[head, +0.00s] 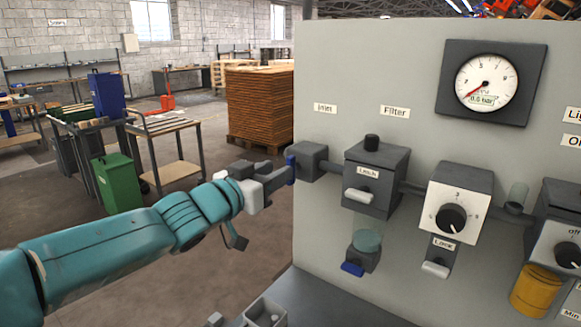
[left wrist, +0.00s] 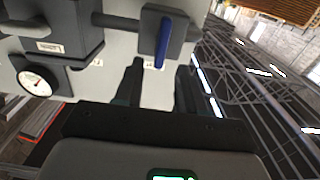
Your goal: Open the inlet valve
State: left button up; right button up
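The inlet valve is a dark grey block (head: 309,160) on the panel's left edge, below the "Inlet" label (head: 325,109). Its blue lever (head: 290,168) stands about upright, across the line of the pipe. In the left wrist view the blue lever (left wrist: 163,42) points down from the block toward my gripper. My left gripper (head: 276,177) is at the lever in the head view. Its two dark fingers (left wrist: 160,72) are apart in the left wrist view, with the lever's end near the gap. I cannot tell whether they touch it. My right gripper is not in view.
A pressure gauge (head: 486,81) has its needle near the low end. Right of the valve are a filter unit with a "Lock" tab (head: 376,180) and a white-faced regulator knob (head: 451,217). A cardboard stack (head: 261,106) and carts stand behind.

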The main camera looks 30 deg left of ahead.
aim_at(291, 185)
pick_arm(q)
jog(key=w, duration=0.4)
jog(key=w+d, duration=0.1)
jog(key=shift+w, duration=0.4)
jog(key=shift+w, duration=0.1)
grip_shut()
